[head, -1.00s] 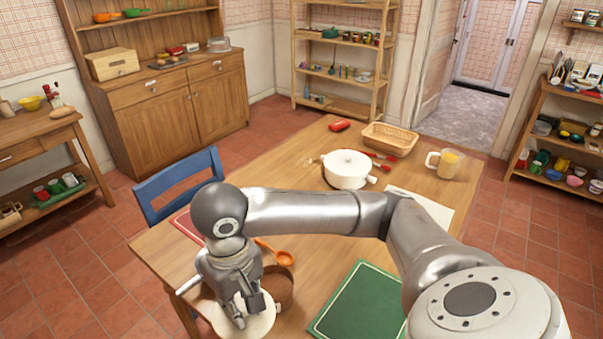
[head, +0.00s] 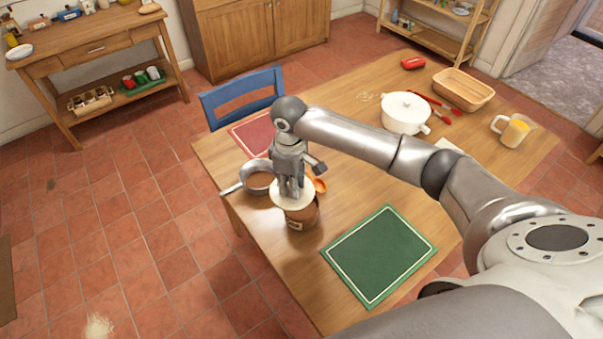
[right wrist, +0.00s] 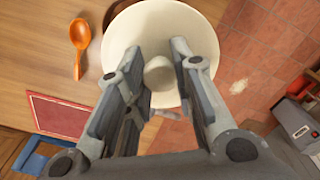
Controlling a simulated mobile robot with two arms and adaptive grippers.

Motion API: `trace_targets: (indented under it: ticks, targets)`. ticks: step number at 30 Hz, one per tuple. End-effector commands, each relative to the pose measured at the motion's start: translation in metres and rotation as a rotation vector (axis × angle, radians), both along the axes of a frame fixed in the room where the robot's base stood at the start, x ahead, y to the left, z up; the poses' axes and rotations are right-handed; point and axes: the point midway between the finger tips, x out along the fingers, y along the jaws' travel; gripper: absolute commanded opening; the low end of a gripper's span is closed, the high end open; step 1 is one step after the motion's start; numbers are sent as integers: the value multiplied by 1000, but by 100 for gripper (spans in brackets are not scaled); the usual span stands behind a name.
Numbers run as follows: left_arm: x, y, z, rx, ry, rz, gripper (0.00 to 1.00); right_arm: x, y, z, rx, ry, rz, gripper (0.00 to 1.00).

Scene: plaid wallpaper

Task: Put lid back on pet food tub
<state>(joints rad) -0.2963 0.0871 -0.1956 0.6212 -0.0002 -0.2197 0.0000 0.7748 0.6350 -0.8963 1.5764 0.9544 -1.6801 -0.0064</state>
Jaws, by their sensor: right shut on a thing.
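The pet food tub (head: 303,218) is a brown round container with a label, standing near the table's front left edge. The lid (head: 281,199) is a cream disc with a round knob. My right gripper (head: 291,190) points down and is shut on the lid's knob. In the right wrist view the lid (right wrist: 207,50) sits between and beyond the fingers (right wrist: 160,80), and hides the tub. In the head view the lid overlaps the tub's top, reaching out a little to its left. I cannot tell whether lid and rim touch. My left gripper is not in view.
A grey pan (head: 257,180) with brown contents stands close left of the tub. An orange spoon (right wrist: 80,45) lies beside them. A green mat (head: 380,254) and red mat (head: 252,138) lie on the table (head: 230,208). A white pot (head: 405,113) stands farther back.

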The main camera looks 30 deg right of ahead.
Motion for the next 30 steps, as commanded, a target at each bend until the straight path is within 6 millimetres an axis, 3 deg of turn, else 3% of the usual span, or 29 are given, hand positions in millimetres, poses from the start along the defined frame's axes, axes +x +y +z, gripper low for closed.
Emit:
trace_targets:
  ticks: [5, 15, 23, 30]
  targets:
    - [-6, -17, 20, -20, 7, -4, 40, 12, -18, -13, 1, 3, 132, 7]
    - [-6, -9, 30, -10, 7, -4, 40, 19, -37, -34, 0, -1, 279, 7]
    - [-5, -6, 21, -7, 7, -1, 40, 20, -37, -43, 0, -1, 289, 7]
    - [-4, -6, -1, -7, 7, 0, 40, 20, -37, -62, 0, -1, 288, 7]
